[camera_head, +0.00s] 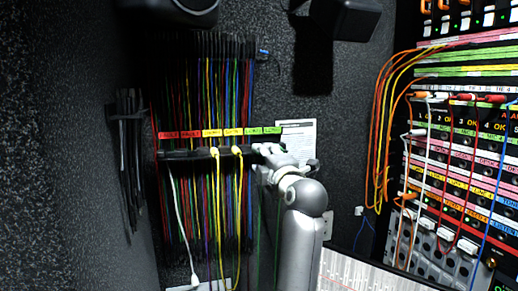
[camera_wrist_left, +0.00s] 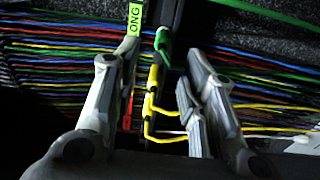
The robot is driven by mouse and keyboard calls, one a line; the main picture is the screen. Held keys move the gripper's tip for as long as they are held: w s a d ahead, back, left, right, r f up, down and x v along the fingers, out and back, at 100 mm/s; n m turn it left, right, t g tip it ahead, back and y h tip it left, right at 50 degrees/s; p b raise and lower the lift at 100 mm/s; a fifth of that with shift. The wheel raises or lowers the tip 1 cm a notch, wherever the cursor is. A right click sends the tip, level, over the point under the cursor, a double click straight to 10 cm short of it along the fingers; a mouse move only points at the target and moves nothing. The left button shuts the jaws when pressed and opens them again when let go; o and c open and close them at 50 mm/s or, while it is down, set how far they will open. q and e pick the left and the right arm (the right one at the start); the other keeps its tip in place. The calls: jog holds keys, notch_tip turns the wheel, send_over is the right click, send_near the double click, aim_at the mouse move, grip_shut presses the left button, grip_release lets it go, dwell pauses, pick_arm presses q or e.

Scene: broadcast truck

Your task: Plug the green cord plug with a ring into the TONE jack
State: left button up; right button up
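The green cord plug (camera_wrist_left: 163,40) sits at the rack bar in the left wrist view, beside two yellow plugs. A green cord loops from it; I cannot make out a ring. My left gripper (camera_wrist_left: 164,50) is open, with one finger on each side of the green plug and a gap to each. In the head view my left gripper (camera_head: 268,156) is at the right end of the cord rack (camera_head: 190,154), below the green labels (camera_head: 262,131), and hides the green plug. The jack panel (camera_head: 450,180) is at right; I cannot read a TONE label. My right gripper is not in view.
Yellow plugs (camera_head: 214,152) hang left of my gripper. A white cord (camera_head: 181,210) hangs further left. Orange and yellow patch cords (camera_head: 380,120) loop beside the jack panel. A fader console (camera_head: 350,272) lies at the bottom. A paper sheet (camera_head: 303,132) is on the wall.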

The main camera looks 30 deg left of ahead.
pick_arm(q)
jog(key=shift+w+d+r+h, duration=0.1)
jog(key=shift+w+d+h, duration=0.15)
jog(key=shift+h, duration=0.15)
jog(key=shift+a, duration=0.15)
jog(key=p+x, duration=0.1)
jog(key=x, duration=0.6)
jog(key=shift+w+a+r+p, duration=0.1)
jog(key=shift+a+r+p, duration=0.05)
jog(key=shift+p, duration=0.25)
jog(key=shift+w+a, duration=0.45)
jog(key=shift+a, duration=0.1)
jog(key=shift+p, duration=0.95)
